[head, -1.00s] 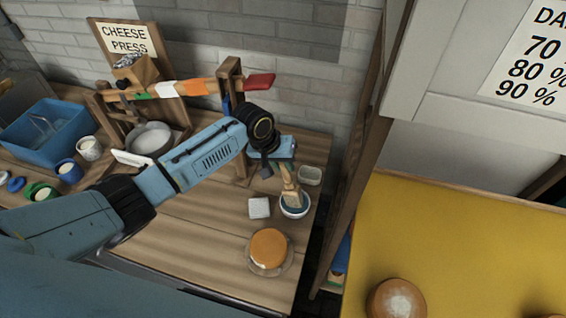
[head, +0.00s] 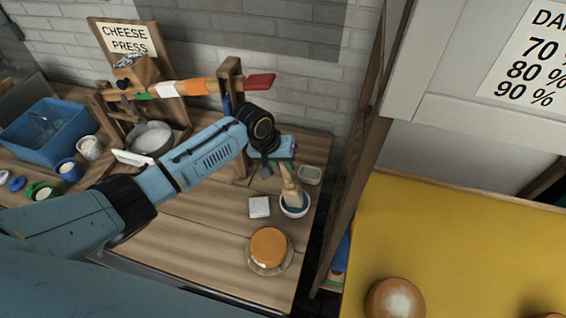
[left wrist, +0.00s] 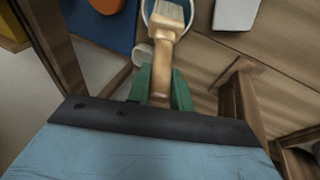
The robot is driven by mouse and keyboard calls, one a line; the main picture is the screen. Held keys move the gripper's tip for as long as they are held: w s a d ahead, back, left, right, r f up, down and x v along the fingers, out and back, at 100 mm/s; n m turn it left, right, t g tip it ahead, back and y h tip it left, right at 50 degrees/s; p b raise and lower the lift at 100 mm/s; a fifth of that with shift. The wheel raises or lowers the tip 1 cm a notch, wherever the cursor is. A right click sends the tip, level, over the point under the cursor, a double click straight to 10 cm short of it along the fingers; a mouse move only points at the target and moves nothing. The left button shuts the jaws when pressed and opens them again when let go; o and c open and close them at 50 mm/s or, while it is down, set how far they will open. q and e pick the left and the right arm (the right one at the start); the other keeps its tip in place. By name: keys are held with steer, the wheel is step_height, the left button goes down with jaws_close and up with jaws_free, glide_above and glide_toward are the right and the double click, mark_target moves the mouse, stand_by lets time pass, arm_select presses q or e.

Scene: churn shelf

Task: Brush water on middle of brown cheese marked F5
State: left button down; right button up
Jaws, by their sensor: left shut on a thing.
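My left gripper (head: 284,163) is shut on the handle of a wooden brush (head: 291,186). A brown cheese with a pale middle (head: 397,301) sits on the yellow surface at the lower right. An orange cheese (head: 268,246) sits on a clear dish on the wooden table. No F5 mark is legible. My right gripper is not in view.
A white block (head: 259,207) and a small pale tub (head: 310,175) stand near the bowl. The wooden cheese press (head: 229,90) stands behind my arm. A wooden post (head: 350,170) separates the table from the yellow surface (head: 450,240), which is mostly clear.

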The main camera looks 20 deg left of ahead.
arm_select(q)
steer(key=shift+r+p, duration=1.4)
steer(key=shift+p, duration=0.05)
steer(key=shift+r, duration=2.1)
